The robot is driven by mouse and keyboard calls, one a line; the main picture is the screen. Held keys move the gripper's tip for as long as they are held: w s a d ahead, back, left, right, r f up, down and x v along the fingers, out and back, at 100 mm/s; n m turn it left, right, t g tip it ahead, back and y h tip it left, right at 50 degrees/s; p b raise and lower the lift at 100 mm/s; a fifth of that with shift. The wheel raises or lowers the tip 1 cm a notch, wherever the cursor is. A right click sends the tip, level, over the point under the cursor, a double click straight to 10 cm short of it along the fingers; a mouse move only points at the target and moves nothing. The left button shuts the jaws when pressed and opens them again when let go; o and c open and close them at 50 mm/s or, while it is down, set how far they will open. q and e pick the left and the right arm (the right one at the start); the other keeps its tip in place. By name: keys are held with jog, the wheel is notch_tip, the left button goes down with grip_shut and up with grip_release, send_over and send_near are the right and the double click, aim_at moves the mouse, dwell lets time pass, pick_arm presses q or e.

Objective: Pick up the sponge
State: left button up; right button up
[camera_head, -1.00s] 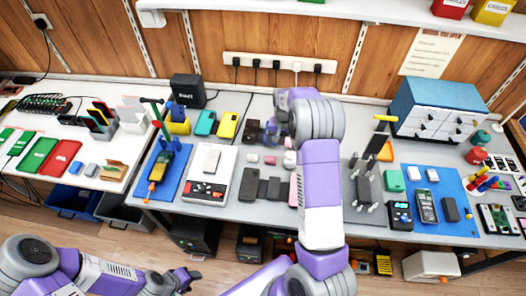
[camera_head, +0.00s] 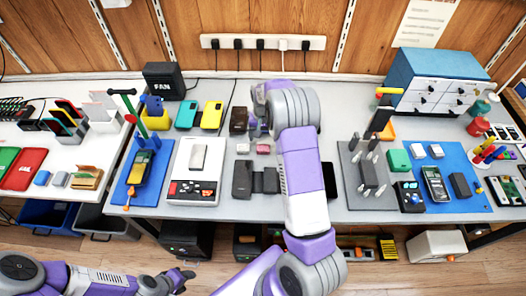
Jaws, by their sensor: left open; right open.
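No item can be named the sponge for certain. Small blocks lie on the middle of the grey bench: a pink block (camera_head: 263,149) and a pale grey block (camera_head: 242,148). A green block (camera_head: 398,160) lies further right, by a blue mat. My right gripper (camera_head: 256,130) is over the bench just behind the pink block, partly hidden by its own wrist; its jaws are open, with nothing seen in them. My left gripper (camera_head: 182,279) is low at the bottom left, in front of the bench and away from the blocks, open and empty.
A grey stand with upright posts (camera_head: 367,172) is right of my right arm. A blue drawer cabinet (camera_head: 437,85) stands at the back right.

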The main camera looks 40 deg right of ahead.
aim_at(263, 148)
jog(key=f, duration=0.2)
jog(key=f+b, duration=0.1)
jog(key=f, duration=0.3)
jog(key=shift+s+a, duration=0.15)
jog(key=shift+s, duration=0.1)
jog(key=shift+r, duration=0.15)
jog(key=c, duration=1.2)
notch_tip(263, 148, up, 10)
jog(key=p, duration=0.2)
jog(key=o, duration=0.5)
jog(key=c, duration=0.4)
